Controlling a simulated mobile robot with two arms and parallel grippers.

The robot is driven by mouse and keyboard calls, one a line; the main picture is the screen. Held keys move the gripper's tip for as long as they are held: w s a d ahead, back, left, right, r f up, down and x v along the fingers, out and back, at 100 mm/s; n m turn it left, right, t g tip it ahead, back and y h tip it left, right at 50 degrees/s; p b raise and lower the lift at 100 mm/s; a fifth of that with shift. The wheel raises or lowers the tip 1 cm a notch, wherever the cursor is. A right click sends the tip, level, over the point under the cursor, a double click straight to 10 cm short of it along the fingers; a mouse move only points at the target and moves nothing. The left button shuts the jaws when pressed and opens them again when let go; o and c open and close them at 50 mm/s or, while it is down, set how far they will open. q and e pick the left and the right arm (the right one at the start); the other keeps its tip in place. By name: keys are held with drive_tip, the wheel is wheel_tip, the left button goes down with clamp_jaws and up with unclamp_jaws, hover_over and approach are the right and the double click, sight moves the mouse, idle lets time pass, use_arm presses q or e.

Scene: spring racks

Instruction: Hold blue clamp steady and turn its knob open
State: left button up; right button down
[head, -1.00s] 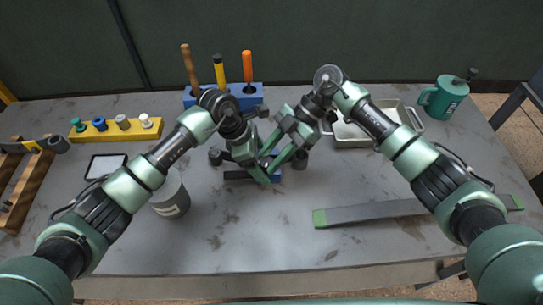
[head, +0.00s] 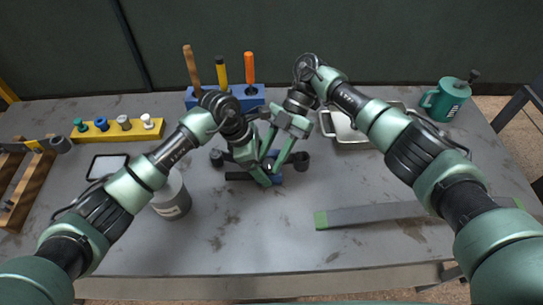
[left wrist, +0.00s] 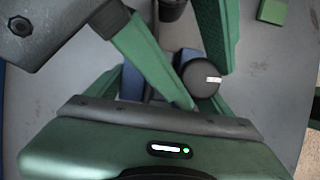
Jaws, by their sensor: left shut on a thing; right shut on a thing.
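The blue clamp (head: 277,181) lies near the middle of the table, mostly covered by both grippers; a bit of its blue body (left wrist: 131,82) shows in the left wrist view. My left gripper (head: 265,178) reaches down from the left and is shut on the clamp body. My right gripper (head: 274,168) comes down from above right, its fingers crossing close to the left ones. In the left wrist view, a dark round knob (left wrist: 203,73) with a white mark sits between its green fingers, and it appears shut on that knob. The exact contacts are hidden.
A blue tool block (head: 254,99) is behind, a grey canister (head: 172,196) at left, a metal tray (head: 350,136) at right, and a long grey bar (head: 370,214) at front right. The front middle is clear.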

drive_tip(key=c, duration=1)
unclamp_jaws()
drive_tip(key=m+t+y, duration=0.1)
drive_tip(key=m, duration=0.1)
drive_tip(key=m+t+y, duration=0.1)
drive_tip(key=m, duration=0.1)
drive_tip(key=m+t+y, duration=0.1)
drive_tip(key=m+t, duration=0.1)
drive_tip(key=shift+s+d, duration=0.25)
drive_tip(key=shift+s, duration=0.05)
drive_tip(key=v, duration=1.2)
drive_tip(key=s+a+r+t+h, duration=0.1)
drive_tip(key=a+r+h, duration=0.2)
drive_tip(key=a+h, duration=0.1)
drive_tip(key=shift+m+t, duration=0.3)
drive_tip(key=shift+m, duration=0.1)
drive_tip(key=x, duration=1.2)
drive_tip(key=shift+s+f, duration=0.2)
drive_tip(key=shift+s, duration=0.15)
drive_tip(key=shift+m+t, duration=0.3)
drive_tip(key=shift+m, duration=0.3)
drive_tip(key=v, duration=1.2)
drive_tip(key=shift+r, duration=0.15)
